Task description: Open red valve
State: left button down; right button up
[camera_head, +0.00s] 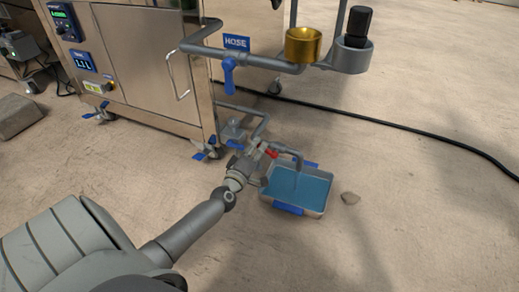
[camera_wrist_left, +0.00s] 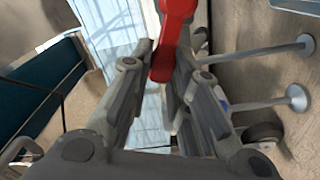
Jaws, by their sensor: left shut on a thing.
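The red valve (camera_head: 271,154) sits on a grey pipe near the floor, beside the metal machine. In the left wrist view its red handle (camera_wrist_left: 176,38) lies between the finger tips. My left gripper (camera_head: 262,150) is at the valve, and in the left wrist view its two fingers (camera_wrist_left: 167,72) are closed on the handle. The fingers and wrist partly hide the valve in the head view. My right gripper is not in view.
A shallow tray (camera_head: 316,210) with blue liquid stands under the pipe's outlet. The machine's steel cabinet (camera_head: 160,65) is behind. A blue handle (camera_head: 228,75) hangs below the HOSE sign (camera_head: 236,43). A black cable (camera_head: 400,124) crosses the floor.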

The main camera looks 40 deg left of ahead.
pick_arm(q)
jog(key=shift+a+f+n+b, duration=0.15)
jog(key=shift+f+n+b, duration=0.5)
jog(key=shift+n, duration=0.45)
jog(key=shift+a+f+n+b, duration=0.15)
jog(key=shift+f+n+b, duration=0.45)
jog(key=shift+n, duration=0.5)
jog(key=c, duration=1.3)
grip_release()
jog(key=shift+c, duration=0.2)
jog(key=v, duration=1.2)
jog(key=shift+s, duration=0.1)
